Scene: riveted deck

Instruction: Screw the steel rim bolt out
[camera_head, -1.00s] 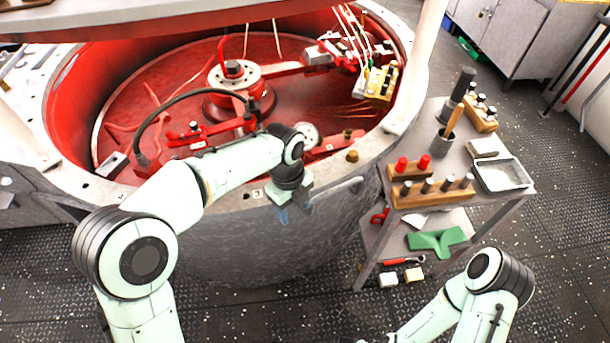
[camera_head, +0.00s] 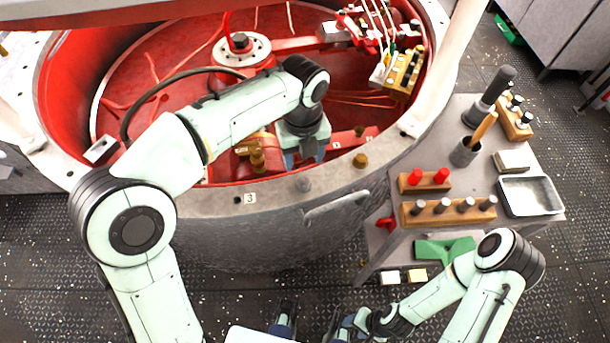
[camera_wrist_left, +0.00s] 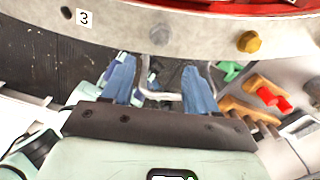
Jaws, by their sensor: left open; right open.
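The steel rim bolt (camera_head: 303,185) is a small grey round head on the basin's pale rim, right of the label 3. It also shows in the left wrist view (camera_wrist_left: 160,35), beyond the fingers. My left gripper (camera_head: 305,155) hangs over the basin's near inner edge, behind the bolt in the head view and apart from it. In the left wrist view its blue fingers (camera_wrist_left: 160,88) are spread with nothing between them. My right gripper (camera_head: 310,322) is low at the bottom edge, in front of the basin, fingers apart and empty, partly cut off.
A brass bolt (camera_head: 360,160) sits on the rim to the right. A bar handle (camera_head: 337,207) projects from the basin's outer wall. A cart at right carries a wooden block with pegs (camera_head: 450,212), red-capped pieces (camera_head: 428,180) and a metal tray (camera_head: 530,196).

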